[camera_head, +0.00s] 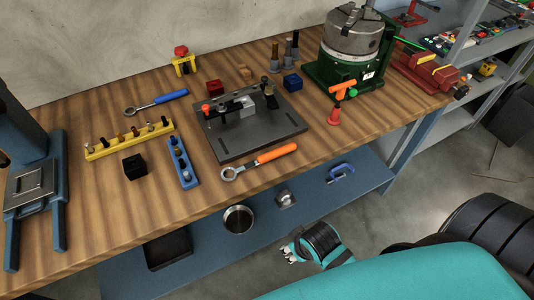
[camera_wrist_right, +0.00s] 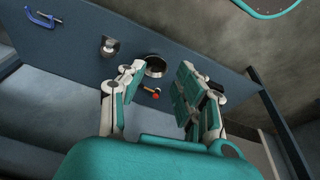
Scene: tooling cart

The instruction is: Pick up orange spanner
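The orange spanner (camera_head: 277,153) lies on the wooden workbench near its front edge, its orange handle to the right and its metal ring end to the left. Nothing covers it in the head view. My right gripper (camera_head: 291,254) is off the bench's front edge, apart from the spanner and nearer the camera. In the right wrist view my right gripper (camera_wrist_right: 158,78) has its two fingers spread with nothing held between them. The spanner cannot be made out for sure in that view. My left gripper is not in view.
A dark fixture plate (camera_head: 250,140) lies just behind the spanner, a blue socket rail (camera_head: 184,164) to its left. A blue-handled spanner (camera_head: 170,97) and yellow rail (camera_head: 130,139) lie farther back. The lower shelf (camera_head: 330,203) holds a round pan (camera_head: 238,219) and a blue clamp (camera_head: 341,172).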

